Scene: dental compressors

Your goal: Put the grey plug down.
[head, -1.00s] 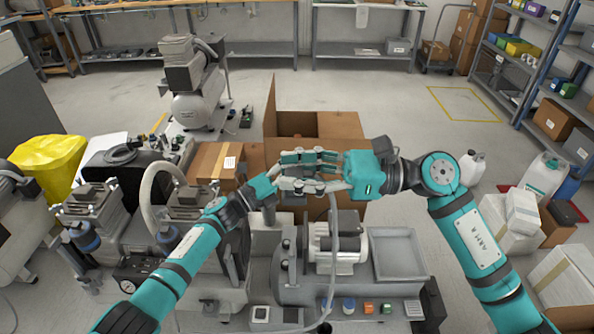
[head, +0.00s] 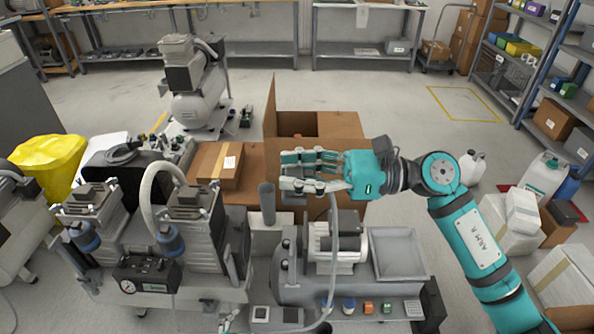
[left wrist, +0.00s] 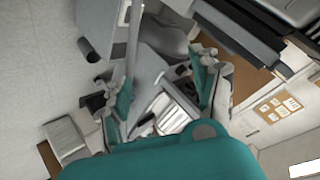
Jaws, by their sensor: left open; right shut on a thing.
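My right gripper (head: 312,172) is shut above the middle of the bench, in front of the open cardboard box. A small grey piece, which I take to be the grey plug (head: 293,198), shows under its fingers; they hide most of it. A pale grey hose (head: 334,235) hangs from below this gripper to the bench front. My left gripper (left wrist: 162,98) is open and empty in the left wrist view, its two teal fingers spread apart over machine parts. In the head view only a small teal bit of it shows at the bottom edge.
A grey upright tube (head: 267,203) stands left of the right gripper. Below are a motor unit (head: 338,245) and an empty grey tray (head: 398,252). Compressor heads (head: 196,215) with a curved hose crowd the left. The open box (head: 335,125) stands behind.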

